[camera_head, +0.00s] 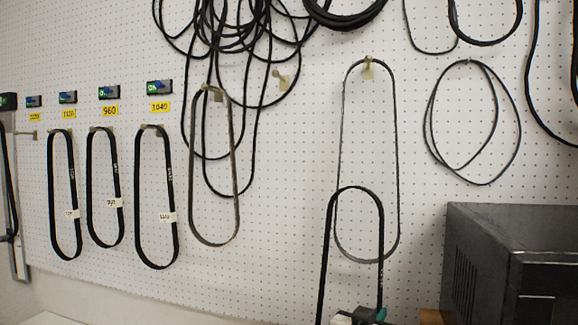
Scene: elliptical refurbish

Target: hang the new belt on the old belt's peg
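A black belt loop (352,189), which I take as the new belt, stands upright in front of the pegboard at the lower centre. Its right strand runs down to my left gripper (362,317), which shows only in part at the bottom edge and appears shut on it. The lower end of the loop is out of view. Behind it a thin, worn-looking belt (397,160) hangs on a peg (368,70). Another greyish worn belt (236,165) hangs on a peg (210,93) to the left. I cannot tell which is the old belt. My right gripper is not in view.
A bare peg (280,80) sits between the two worn belts. Several black belts (172,200) hang at left under yellow number labels (160,107). Tangled belts hang at top centre, and a loop (518,130) hangs at right. A dark metal box (480,250) stands at lower right.

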